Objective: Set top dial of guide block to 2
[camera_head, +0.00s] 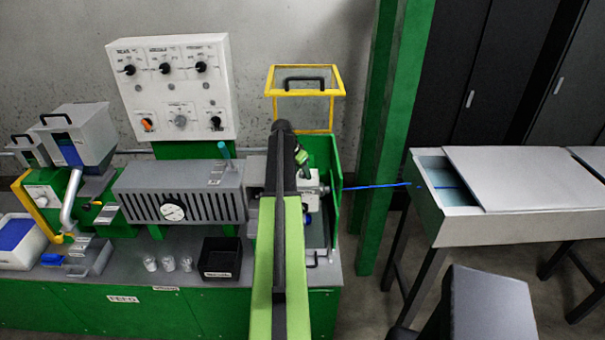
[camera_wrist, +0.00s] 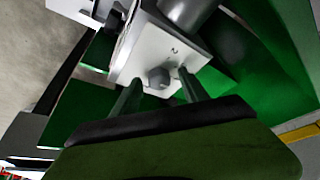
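The white guide block (camera_wrist: 128,55) fills the upper middle of the wrist view. A small grey dial (camera_wrist: 158,77) sits on its face, with a dark "2" (camera_wrist: 175,50) printed beside it. My gripper (camera_wrist: 160,80) has its two green fingers apart, one on each side of the dial, with visible gaps between fingers and dial. I cannot tell which mark the dial points to. In the head view the guide block (camera_head: 314,189) is partly hidden behind my arm, and its dials cannot be made out.
A green guard panel (camera_head: 335,185) stands just right of the block. A grey extruder (camera_head: 185,192) and a black bin (camera_head: 221,258) are to the left.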

